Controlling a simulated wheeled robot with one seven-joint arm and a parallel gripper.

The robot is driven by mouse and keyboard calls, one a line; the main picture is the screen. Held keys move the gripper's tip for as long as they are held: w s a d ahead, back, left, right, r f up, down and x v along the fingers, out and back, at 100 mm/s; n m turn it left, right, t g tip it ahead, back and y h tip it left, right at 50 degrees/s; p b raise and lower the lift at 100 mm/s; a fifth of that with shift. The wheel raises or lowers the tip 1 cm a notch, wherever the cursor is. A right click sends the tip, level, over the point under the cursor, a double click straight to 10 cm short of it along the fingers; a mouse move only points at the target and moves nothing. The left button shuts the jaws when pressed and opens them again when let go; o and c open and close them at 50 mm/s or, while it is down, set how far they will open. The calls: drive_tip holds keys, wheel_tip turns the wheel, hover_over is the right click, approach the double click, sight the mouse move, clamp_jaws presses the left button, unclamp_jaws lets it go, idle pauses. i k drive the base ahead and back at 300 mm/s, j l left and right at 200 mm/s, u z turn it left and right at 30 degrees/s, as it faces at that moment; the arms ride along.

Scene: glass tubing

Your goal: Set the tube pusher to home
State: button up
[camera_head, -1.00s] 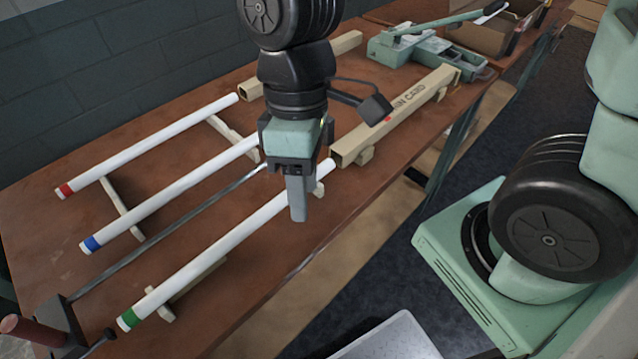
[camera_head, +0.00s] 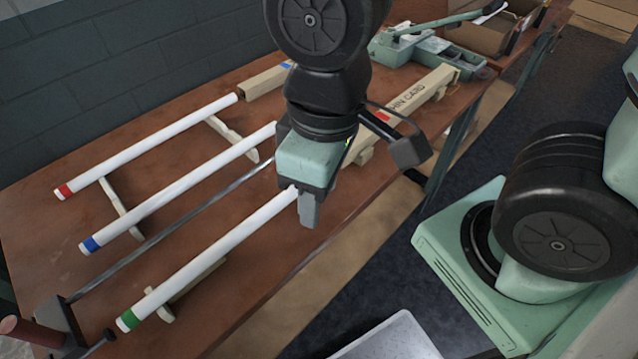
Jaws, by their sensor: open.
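The likely tube pusher is a long thin metal rod (camera_head: 165,240) lying between the blue-ended and green-ended tubes. Its near end meets a dark block (camera_head: 62,318) with a red-brown handle (camera_head: 25,329) at the lower left; its far end is hidden behind my gripper. My gripper (camera_head: 309,212) points down beside the far end of the green-ended tube (camera_head: 215,252). Its jaws are seen nearly edge-on, and nothing shows held in them. I cannot tell whether a finger touches the tube.
A blue-ended tube (camera_head: 180,188) and a red-ended tube (camera_head: 145,150) lie on wooden rests to the left. A lettered square cardboard beam (camera_head: 420,92) is behind my gripper. A green lever device (camera_head: 440,50) stands at the back. The table's right edge is close.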

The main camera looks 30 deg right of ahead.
sight(57, 328)
drive_tip(key=u, duration=1.55)
drive_tip(key=k+j, duration=0.05)
